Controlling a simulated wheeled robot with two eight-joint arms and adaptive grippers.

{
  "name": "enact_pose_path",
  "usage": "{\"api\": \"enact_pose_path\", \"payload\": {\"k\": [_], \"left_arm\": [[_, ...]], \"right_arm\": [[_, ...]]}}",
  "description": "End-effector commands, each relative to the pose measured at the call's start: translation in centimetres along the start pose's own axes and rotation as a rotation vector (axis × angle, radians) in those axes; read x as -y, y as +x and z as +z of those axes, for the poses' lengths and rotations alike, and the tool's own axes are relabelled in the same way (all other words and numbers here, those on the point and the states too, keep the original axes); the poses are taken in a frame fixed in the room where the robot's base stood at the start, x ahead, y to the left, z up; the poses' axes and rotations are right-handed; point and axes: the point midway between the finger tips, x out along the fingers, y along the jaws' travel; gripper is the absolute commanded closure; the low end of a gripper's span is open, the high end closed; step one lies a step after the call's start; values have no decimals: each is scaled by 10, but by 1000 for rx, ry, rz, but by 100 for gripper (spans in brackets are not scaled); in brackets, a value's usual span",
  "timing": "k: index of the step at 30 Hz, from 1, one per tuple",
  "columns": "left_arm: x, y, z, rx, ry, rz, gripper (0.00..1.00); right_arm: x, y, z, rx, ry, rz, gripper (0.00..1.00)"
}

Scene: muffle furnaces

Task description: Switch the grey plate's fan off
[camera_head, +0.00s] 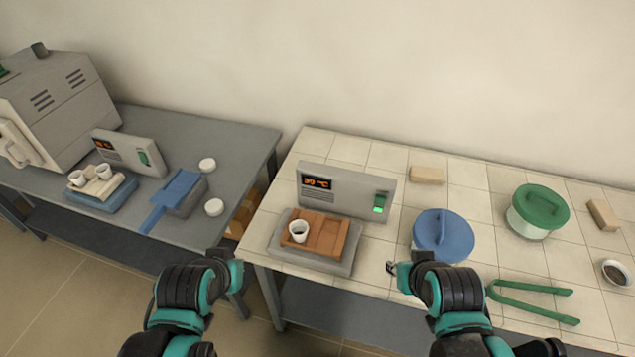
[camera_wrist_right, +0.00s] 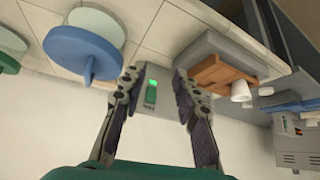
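The grey plate (camera_head: 345,266) lies on the tiled table, with a brown tray (camera_head: 325,236) and a white cup (camera_head: 299,231) on it. Behind it stands a grey control box (camera_head: 340,187) with an orange-lit display (camera_head: 316,182) and a brightly lit green rocker switch (camera_head: 379,203). My right gripper (camera_head: 391,268) is in front of the box, right of the plate. In the right wrist view, my right gripper (camera_wrist_right: 157,78) is open and empty, and the green switch (camera_wrist_right: 151,92) shows between its fingers, apart from them. My left gripper (camera_head: 229,264) hangs by the gap between tables; its fingers are unclear.
A blue lid (camera_head: 442,232), green-lidded pot (camera_head: 538,212), green tongs (camera_head: 530,300), bricks (camera_head: 427,175) and a dark-filled dish (camera_head: 615,273) stand right. The left table holds a blue plate (camera_head: 110,202), a second control box (camera_head: 128,152) and a furnace (camera_head: 60,105).

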Motion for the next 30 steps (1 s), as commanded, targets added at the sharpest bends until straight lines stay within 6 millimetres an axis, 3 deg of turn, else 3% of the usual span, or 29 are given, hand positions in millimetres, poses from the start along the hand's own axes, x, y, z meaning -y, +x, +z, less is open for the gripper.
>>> {"api": "enact_pose_path", "payload": {"k": [1, 3, 30], "left_arm": [[0, 0, 0, 0, 0, 0, 100], [0, 0, 0, 0, 0, 0, 100], [0, 0, 0, 0, 0, 0, 100]], "right_arm": [[0, 0, 0, 0, 0, 0, 89], [0, 0, 0, 0, 0, 0, 100], [0, 0, 0, 0, 0, 0, 100]]}}
